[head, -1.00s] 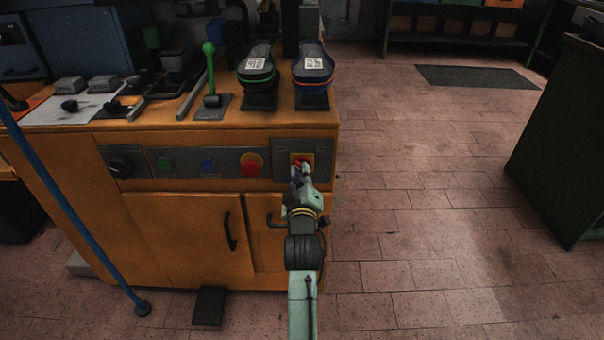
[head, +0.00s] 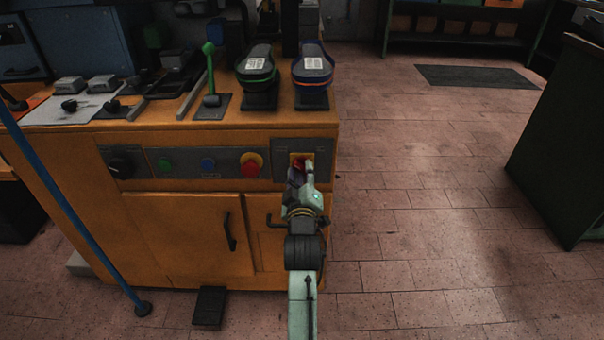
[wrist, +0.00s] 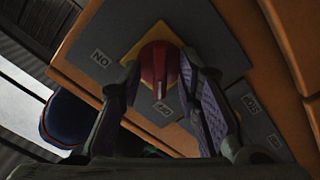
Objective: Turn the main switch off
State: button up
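The main switch is a red rotary knob (wrist: 160,66) on a yellow square plate, set in a grey panel at the right end of the orange cabinet's front. The yellow plate also shows in the head view (head: 296,157), with the knob mostly covered by my gripper. My gripper (wrist: 160,72) reaches the knob from the front, one finger on each side, and the fingertips appear to press on it. The knob's pale ridge points down in the wrist view toward a label that seems to read OFF (wrist: 162,107). An ON label (wrist: 100,56) lies to its left.
Left of the switch are a red button (head: 250,165), a blue button (head: 208,165), a green button (head: 164,164) and a black knob (head: 121,167).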

jog(key=s, duration=1.2)
